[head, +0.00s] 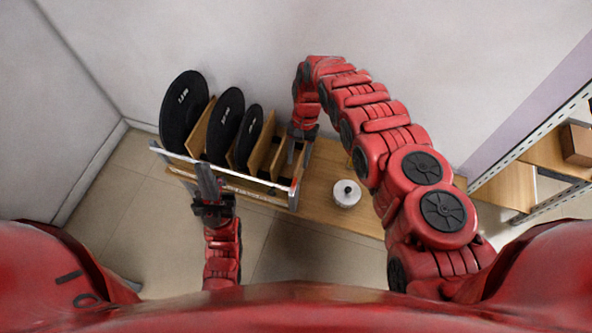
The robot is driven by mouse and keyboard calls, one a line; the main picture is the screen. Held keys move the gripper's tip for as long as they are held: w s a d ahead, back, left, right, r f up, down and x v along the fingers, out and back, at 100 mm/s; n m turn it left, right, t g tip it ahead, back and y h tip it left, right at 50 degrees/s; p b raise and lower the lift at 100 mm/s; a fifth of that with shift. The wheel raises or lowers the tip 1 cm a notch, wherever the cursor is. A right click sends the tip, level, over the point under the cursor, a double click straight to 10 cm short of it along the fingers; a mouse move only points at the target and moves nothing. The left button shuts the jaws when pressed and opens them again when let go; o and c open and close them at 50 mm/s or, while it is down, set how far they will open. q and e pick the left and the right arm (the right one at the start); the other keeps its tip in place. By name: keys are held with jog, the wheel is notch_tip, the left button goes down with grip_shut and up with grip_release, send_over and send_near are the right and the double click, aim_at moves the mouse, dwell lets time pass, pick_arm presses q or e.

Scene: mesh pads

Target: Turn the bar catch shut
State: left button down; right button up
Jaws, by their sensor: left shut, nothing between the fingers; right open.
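A rack holds black round pads, the largest pad (183,110) at the left. A pale bar (255,180) runs along the rack's front, from its left post to its right post. I cannot make out the catch as a separate part or tell whether it is shut. My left gripper (206,172) is shut and empty, fingers pointing up across the left half of the bar; contact is unclear. My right gripper (298,150) is open at the rack's right end, fingers pointing down beside the last divider; its fingertips are partly hard to see.
Wooden dividers (262,152) stand between the pads. A white round pot (346,193) with a dark knob sits on the wooden table (318,194), right of the rack. Shelves with a brown box (577,144) stand at the far right. A wall rises behind the rack.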

jog(key=b+v, duration=0.1)
jog(key=v, duration=0.8)
jog(key=shift+r+b, duration=0.25)
jog(key=shift+b, duration=0.15)
